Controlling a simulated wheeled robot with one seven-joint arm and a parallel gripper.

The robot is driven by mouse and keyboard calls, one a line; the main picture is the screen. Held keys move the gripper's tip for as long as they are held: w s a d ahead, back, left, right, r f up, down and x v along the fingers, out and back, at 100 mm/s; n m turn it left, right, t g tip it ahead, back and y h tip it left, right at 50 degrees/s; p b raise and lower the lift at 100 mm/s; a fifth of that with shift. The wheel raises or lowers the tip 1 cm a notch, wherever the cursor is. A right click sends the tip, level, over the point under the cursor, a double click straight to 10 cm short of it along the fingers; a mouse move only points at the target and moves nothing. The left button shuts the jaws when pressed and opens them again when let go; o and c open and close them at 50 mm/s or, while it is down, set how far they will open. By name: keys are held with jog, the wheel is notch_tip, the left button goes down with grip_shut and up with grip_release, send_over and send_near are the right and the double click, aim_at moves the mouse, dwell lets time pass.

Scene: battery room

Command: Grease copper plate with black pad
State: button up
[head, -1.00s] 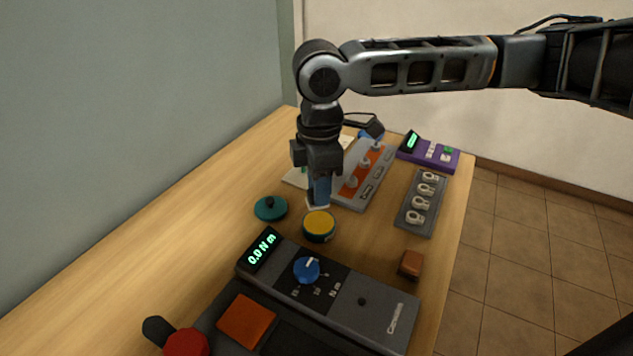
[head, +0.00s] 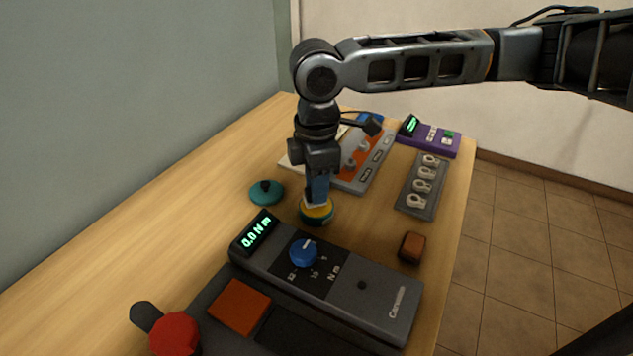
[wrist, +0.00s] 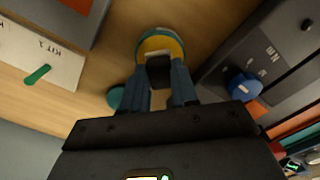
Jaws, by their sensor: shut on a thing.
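My gripper (head: 317,200) points down over a round teal tin with yellow grease (head: 326,218). In the wrist view, the fingers (wrist: 160,85) are shut on a black pad (wrist: 159,70). The pad overlaps the yellow surface of the tin (wrist: 160,42); whether it touches the grease cannot be told. In the head view the fingers hide the pad. A flat copper-orange plate (head: 240,306) lies on a dark base at the front, beside a dark recess. The tin's likely lid, teal with a dark knob (head: 266,192), lies on the table left of the tin.
A grey torque meter (head: 340,285) reading 0.0 Nm lies between tin and plate. A red knob (head: 175,334) stands front left. A brown block (head: 412,247), a tray of lugs (head: 423,187), a purple device (head: 428,136) and a grey-orange panel (head: 362,165) occupy the right and back.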

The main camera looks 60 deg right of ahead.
jog(key=shift+f, duration=0.65)
dwell(1.9)
notch_tip(320, 180, up, 7)
jog(key=p, duration=0.6)
jog(key=shift+r, duration=0.15)
dwell(1.0)
